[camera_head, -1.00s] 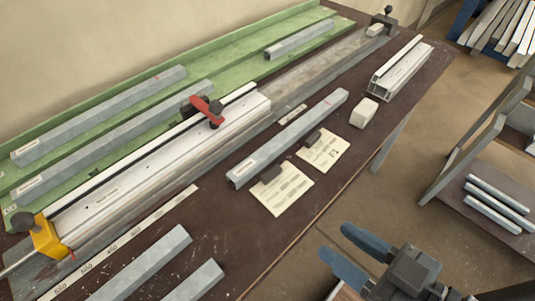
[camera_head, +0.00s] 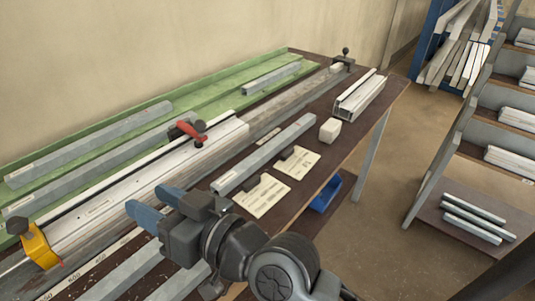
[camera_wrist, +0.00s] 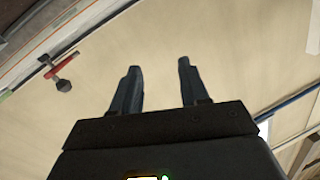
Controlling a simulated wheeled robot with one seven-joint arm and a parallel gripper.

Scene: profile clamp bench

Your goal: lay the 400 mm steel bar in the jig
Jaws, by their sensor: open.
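Several grey steel bars are in view, and their length labels are too small to read. Three lie in the green tray (camera_head: 215,103): a near one (camera_head: 85,165), a back one (camera_head: 90,143) and a short far one (camera_head: 271,77). Another bar (camera_head: 264,153) lies on the brown bench by two cards. More bars at the front left are partly hidden by my arm. The jig (camera_head: 185,155) is a long pale profile with a red-handled clamp and a yellow end stop (camera_head: 39,247). My gripper (camera_head: 150,203) is open and empty, in front of the jig in the head view.
The red clamp (camera_head: 190,131) also shows in the wrist view (camera_wrist: 62,69). A white block (camera_head: 330,130) and a pale channel profile (camera_head: 361,95) stand at the bench's right. A blue bin (camera_head: 325,194) is below. Shelves with bars stand at the right across open floor.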

